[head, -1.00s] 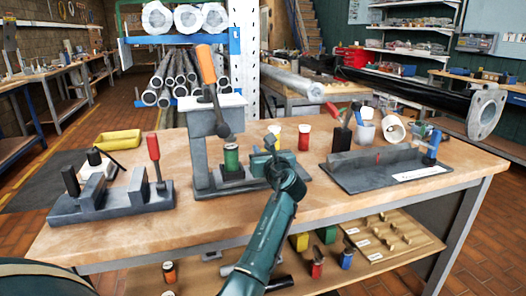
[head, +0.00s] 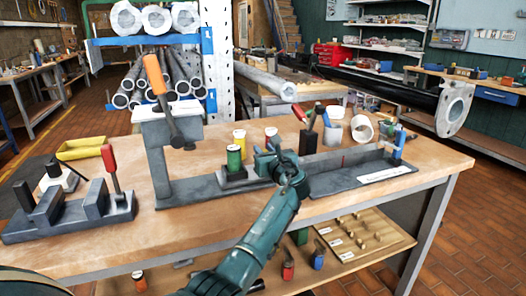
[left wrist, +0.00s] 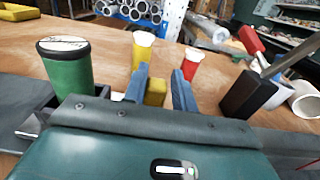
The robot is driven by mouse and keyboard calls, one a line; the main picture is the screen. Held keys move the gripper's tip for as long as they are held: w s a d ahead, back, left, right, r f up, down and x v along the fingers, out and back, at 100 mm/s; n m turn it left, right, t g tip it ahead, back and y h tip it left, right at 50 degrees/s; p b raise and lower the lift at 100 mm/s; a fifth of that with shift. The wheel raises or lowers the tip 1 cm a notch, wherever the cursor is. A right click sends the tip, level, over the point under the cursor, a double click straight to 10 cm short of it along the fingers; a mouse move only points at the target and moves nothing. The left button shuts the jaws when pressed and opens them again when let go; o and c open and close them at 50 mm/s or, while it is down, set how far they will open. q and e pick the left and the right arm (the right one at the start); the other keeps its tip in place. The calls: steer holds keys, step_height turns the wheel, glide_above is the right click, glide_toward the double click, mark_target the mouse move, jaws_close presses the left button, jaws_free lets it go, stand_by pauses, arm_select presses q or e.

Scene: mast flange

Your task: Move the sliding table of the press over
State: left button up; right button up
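The press (head: 155,150) is a grey frame with an orange-handled lever (head: 154,74), left of centre on the bench. Its sliding table (head: 233,181) is a dark grey block carrying a green cylinder (head: 234,158), which stands right of the press head, clear of it. The cylinder also shows at left in the left wrist view (left wrist: 68,80). My left gripper (head: 272,158) is low, just right of the cylinder. In the left wrist view its two blue fingers (left wrist: 159,90) stand apart, a small yellow block (left wrist: 155,92) showing between them; whether they touch it I cannot tell. My right gripper is out of view.
A yellow can (head: 240,138) and a red can (head: 271,135) stand behind my gripper. A dark grey fixture (head: 340,176) with a blue clamp (head: 398,142) lies close at right. A red-handled fixture (head: 75,212) is at left. The bench front edge is clear.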

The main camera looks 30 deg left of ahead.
arm_select(q)
steer(key=shift+o, duration=1.4)
steer(key=shift+w+d, duration=0.15)
steer(key=shift+o, duration=0.4)
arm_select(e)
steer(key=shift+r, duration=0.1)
arm_select(q)
steer(key=shift+s+d, duration=0.3)
steer(key=shift+s, duration=0.05)
steer(key=p+v, duration=0.1)
steer(key=v, duration=1)
steer(key=shift+d, duration=0.1)
steer(key=shift+s+d+p, duration=0.3)
steer(key=shift+s+d, duration=0.05)
steer(key=shift+s, duration=0.05)
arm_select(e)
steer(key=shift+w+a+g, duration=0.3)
